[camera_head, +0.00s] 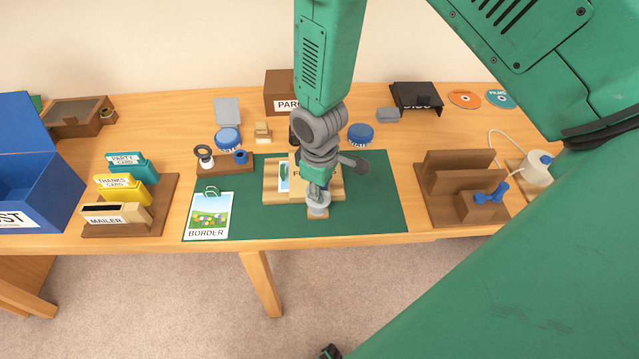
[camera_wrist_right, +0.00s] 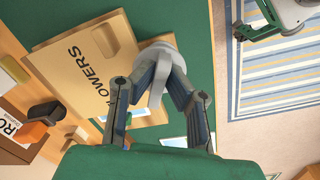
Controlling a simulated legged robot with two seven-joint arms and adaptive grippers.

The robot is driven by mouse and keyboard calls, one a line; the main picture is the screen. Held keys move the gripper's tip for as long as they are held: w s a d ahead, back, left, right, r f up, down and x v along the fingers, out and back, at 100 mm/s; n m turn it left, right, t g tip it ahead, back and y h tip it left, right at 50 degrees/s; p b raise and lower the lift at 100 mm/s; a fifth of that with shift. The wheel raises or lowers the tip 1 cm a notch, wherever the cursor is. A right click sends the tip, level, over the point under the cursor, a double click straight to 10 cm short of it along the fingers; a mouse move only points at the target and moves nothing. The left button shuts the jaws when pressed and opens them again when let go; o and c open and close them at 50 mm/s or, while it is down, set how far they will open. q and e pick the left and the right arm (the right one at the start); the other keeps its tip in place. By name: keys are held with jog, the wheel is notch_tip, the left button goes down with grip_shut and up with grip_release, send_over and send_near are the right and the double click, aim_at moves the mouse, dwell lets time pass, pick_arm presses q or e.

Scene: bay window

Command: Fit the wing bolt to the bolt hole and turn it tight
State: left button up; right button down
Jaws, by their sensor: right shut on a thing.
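A blue winged piece that looks like the wing bolt (camera_head: 488,195) sits on a brown block at the right of the table. Its shank and the bolt hole cannot be made out. My right gripper (camera_head: 318,193) is at the front middle of the green mat, well left of the blue piece. It is shut on a light grey rounded thing (camera_wrist_right: 158,58), low beside the card folder (camera_wrist_right: 85,65) lettered "OWERS". The fingers partly hide the grey thing. What seems to be my left gripper (camera_wrist_right: 262,22) shows at the right wrist view's top edge; its jaws are unclear.
The brown stand (camera_head: 435,205) with upright boards holds the blue piece's block. A white pot (camera_head: 538,168) with a cable stands to its right. A border card (camera_head: 209,215) lies on the mat's left. A card rack (camera_head: 160,205) and blue box (camera_head: 30,185) are further left.

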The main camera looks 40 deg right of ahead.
jog(key=shift+f+b, duration=0.35)
jog(key=shift+f, duration=0.35)
jog(key=c, duration=1.5)
grip_release()
jog(key=shift+r, duration=0.1)
jog(key=shift+r, duration=0.3)
notch_tip(320, 180, up, 11)
jog(key=shift+s+a, duration=0.15)
jog(key=shift+a, duration=0.1)
jog(key=shift+r, duration=0.1)
